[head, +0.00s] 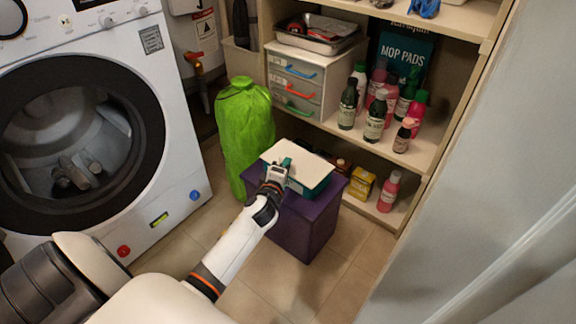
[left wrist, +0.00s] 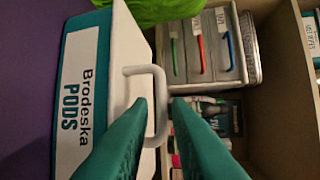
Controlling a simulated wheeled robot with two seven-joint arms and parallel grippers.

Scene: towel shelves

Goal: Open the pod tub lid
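The pod tub stands on a purple box in the head view; it is teal with a white lid (head: 302,163), which lies flat and closed on it. In the left wrist view the tub's label (left wrist: 80,90) reads "Brodeska PODS", and a white loop handle (left wrist: 143,70) sticks out from the white lid (left wrist: 129,35). My left gripper (head: 279,168) is at the lid's near left edge. In the left wrist view its teal fingers (left wrist: 157,99) are apart, with the handle's outer bar between them in the picture. I cannot tell whether they touch it. My right gripper is not in view.
The purple box (head: 298,224) stands on the tiled floor before shelves with several bottles (head: 374,118) and a small drawer unit (head: 297,85). A green bag (head: 243,130) stands close at its left. A washing machine (head: 85,120) is at the left, a pale panel (head: 480,190) at right.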

